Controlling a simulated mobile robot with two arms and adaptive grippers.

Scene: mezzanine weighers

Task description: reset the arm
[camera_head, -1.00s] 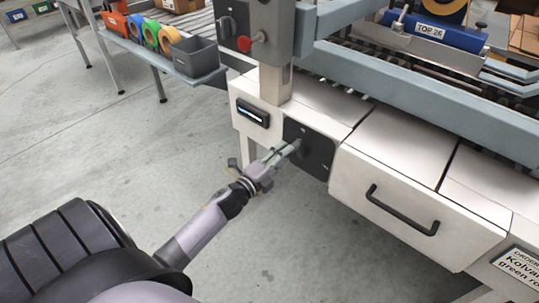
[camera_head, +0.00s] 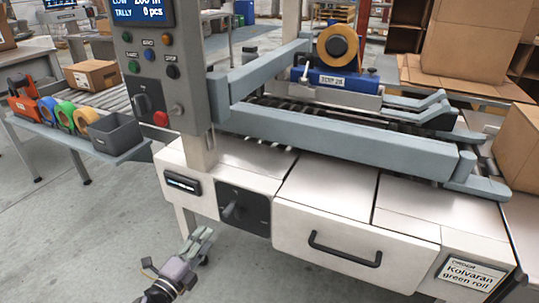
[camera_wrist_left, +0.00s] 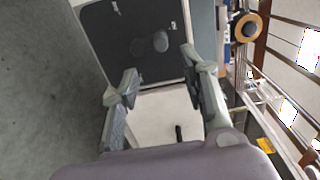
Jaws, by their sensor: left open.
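My left gripper (camera_head: 203,238) is low in the head view, in front of the white machine cabinet (camera_head: 325,228). A dark plate (camera_head: 256,211) on the cabinet front carries a small dark knob or lever (camera_head: 230,210). The gripper is below and left of this knob and looks apart from it. In the left wrist view my left gripper (camera_wrist_left: 158,76) is open, with nothing between its fingers. The dark plate (camera_wrist_left: 105,45) and the rounded knob (camera_wrist_left: 159,42) show beyond the fingertips. My right gripper is in neither view.
A grey control box (camera_head: 160,70) with buttons stands above the cabinet. A black drawer handle (camera_head: 345,250) sticks out to the right. A shelf (camera_head: 125,156) with tape rolls and a grey bin (camera_head: 116,132) is at left. The floor (camera_head: 75,240) at left is clear.

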